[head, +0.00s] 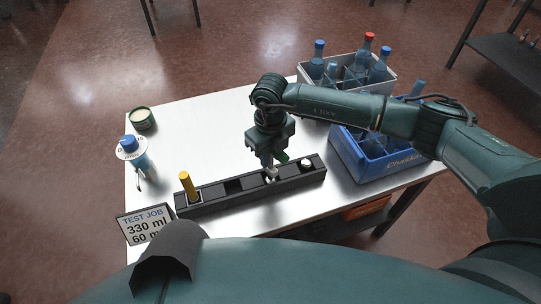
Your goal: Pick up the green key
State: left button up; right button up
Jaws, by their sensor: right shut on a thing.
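A small green piece, the green key (281,157), shows at the fingers of my right gripper (270,165). The gripper points down over the long black slotted block (235,200) on the table and is shut on the green key. The fingers and the gripper body hide most of the key, and I cannot tell whether its lower end is still in a slot. A yellow key (188,186) stands upright at the left end of the block. My left gripper is not in view.
A blue crate (345,155) of bottles stands right of the block, with a grey crate (305,75) behind it. The white table (200,130) is bare behind the block.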

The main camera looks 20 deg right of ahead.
jog(key=shift+r, duration=0.15)
grip_shut()
jog(key=shift+w+r, duration=0.1)
jog(key=shift+r, duration=0.3)
notch_tip(320, 180, up, 9)
